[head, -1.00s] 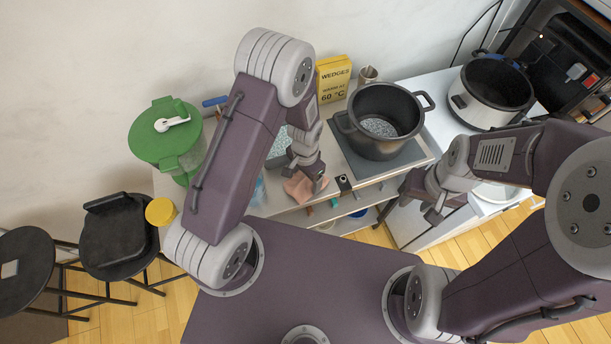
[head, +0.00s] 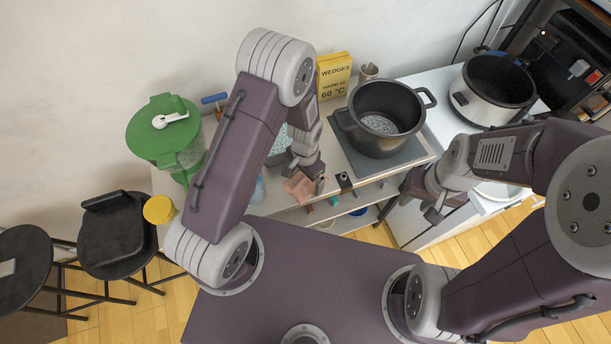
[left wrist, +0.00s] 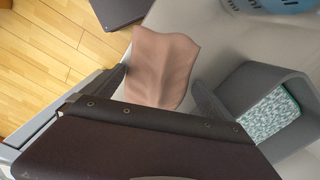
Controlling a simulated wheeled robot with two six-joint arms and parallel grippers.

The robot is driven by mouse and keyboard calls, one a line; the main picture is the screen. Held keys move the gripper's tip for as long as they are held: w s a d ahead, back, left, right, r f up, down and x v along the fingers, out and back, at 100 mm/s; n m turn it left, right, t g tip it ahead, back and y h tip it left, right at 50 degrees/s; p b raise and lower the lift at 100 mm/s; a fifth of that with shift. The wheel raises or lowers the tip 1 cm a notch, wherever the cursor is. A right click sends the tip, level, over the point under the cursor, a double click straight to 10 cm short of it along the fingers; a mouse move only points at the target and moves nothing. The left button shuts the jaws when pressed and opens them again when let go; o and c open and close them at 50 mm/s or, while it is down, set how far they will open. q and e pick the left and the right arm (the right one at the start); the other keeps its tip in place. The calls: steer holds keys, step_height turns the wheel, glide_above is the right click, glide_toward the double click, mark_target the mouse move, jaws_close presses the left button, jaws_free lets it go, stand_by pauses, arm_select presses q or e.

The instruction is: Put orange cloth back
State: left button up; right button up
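The orange cloth (head: 298,188), a dull salmon colour, lies crumpled at the front edge of the counter. In the left wrist view the cloth (left wrist: 160,66) shows between and beyond my left fingertips. My left gripper (head: 308,180) is low at the cloth, with its fingers apart on either side; it also shows in the left wrist view (left wrist: 160,84). I cannot tell whether a finger touches the cloth. My right gripper (head: 424,200) hangs in front of the counter right of the hob, fingers apart and empty.
A black pot (head: 378,112) stands on the hob right of the cloth. A grey holder with a speckled sponge (left wrist: 272,115) is close to my left gripper. A green-lidded bin (head: 163,130) stands left, and a yellow box (head: 333,75) at the back. A cooker (head: 492,88) stands right.

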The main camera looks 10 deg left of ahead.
arm_select(q)
steer(key=shift+r, duration=0.1)
step_height(320, 180, up, 9)
steer(key=shift+f, duration=0.1)
stand_by(0.5)
jaws_close()
stand_by(0.3)
stand_by(1.2)
step_height(320, 180, up, 12)
steer(key=p, duration=1)
steer(key=shift+p, duration=0.4)
